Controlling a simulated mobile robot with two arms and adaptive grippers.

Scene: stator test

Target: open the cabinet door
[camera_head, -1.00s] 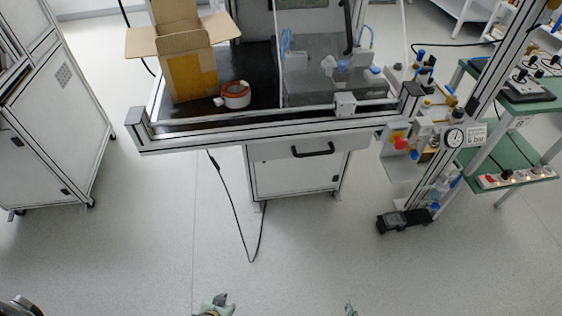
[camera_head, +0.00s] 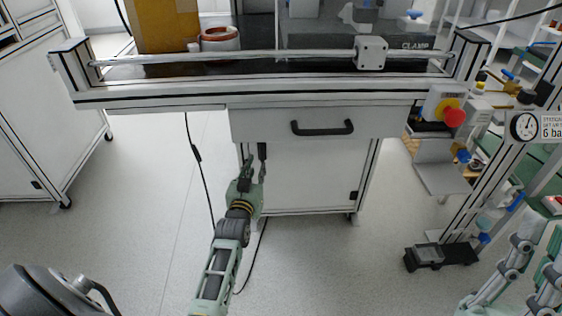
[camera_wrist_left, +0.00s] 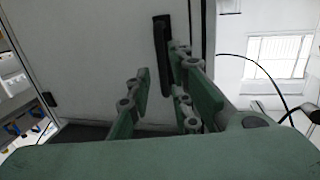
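The white cabinet door (camera_head: 312,178) is below a drawer under the bench and looks closed. Its black vertical door handle (camera_head: 262,151) is near the door's left edge, partly hidden by my gripper. My left gripper (camera_head: 252,174) is at the handle, reaching up from below. In the left wrist view the fingers of my left gripper (camera_wrist_left: 164,75) are apart, with the handle (camera_wrist_left: 162,40) showing in the gap between them. Contact cannot be told. My right gripper (camera_head: 532,250) is at the lower right, partly cut off, with its fingers apart and nothing seen between them.
A drawer with a black handle (camera_head: 322,127) is above the door. The bench's metal frame (camera_head: 160,98) overhangs it. A red emergency button (camera_head: 454,117) and a foot pedal (camera_head: 440,256) are on the right. A black cable (camera_head: 200,175) hangs left of the cabinet. The floor in front is clear.

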